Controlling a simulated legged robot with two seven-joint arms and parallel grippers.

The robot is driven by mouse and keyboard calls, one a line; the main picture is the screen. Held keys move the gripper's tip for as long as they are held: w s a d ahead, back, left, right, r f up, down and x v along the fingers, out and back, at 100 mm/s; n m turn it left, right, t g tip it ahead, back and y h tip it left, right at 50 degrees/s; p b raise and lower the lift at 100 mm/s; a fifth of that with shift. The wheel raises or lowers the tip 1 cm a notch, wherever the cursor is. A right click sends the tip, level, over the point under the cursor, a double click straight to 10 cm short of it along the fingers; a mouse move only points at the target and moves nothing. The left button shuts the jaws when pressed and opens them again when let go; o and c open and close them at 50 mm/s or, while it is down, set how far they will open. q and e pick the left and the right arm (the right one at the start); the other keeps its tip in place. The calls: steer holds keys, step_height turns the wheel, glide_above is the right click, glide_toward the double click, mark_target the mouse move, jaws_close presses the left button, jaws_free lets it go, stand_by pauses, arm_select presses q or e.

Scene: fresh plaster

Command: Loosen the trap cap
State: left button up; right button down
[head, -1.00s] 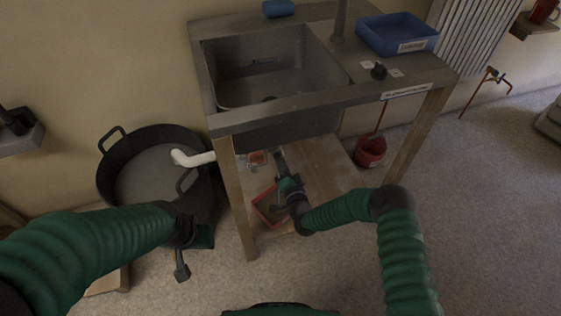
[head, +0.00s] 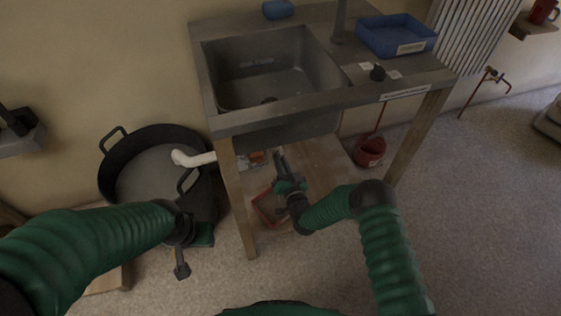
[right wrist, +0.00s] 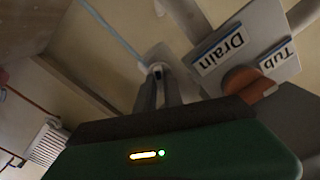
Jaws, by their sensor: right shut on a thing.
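My right gripper (head: 283,165) is under the sink (head: 262,80), above the wooden lower shelf. In the right wrist view its two fingers (right wrist: 161,82) are closed at a small pale part below the white plumbing (right wrist: 160,58). I take this part to be the trap cap, but the fingers hide most of it. A plate with a "Drain" label (right wrist: 219,49) and a "Tub" label (right wrist: 277,58) is right of the fingers, with an orange-brown round part (right wrist: 243,80) beside it. My left gripper (head: 182,270) hangs at the left, away from the sink; its jaw gap is unclear.
A red tray (head: 266,207) lies on the shelf under my right gripper. A red bucket (head: 370,152) and wooden legs flank the space. Floor at right is clear.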

steer(key=shift+s+f, duration=0.1)
steer(key=shift+f, duration=0.15)
steer(key=c, duration=1.5)
jaws_free()
steer(key=shift+o, duration=0.2)
steer(key=shift+r, duration=0.1)
steer(key=p+v, duration=0.4)
steer(key=v, duration=1.2)
steer(key=shift+s+d+p, duration=0.15)
steer(key=shift+s+p, duration=0.2)
steer(key=shift+p, duration=0.05)
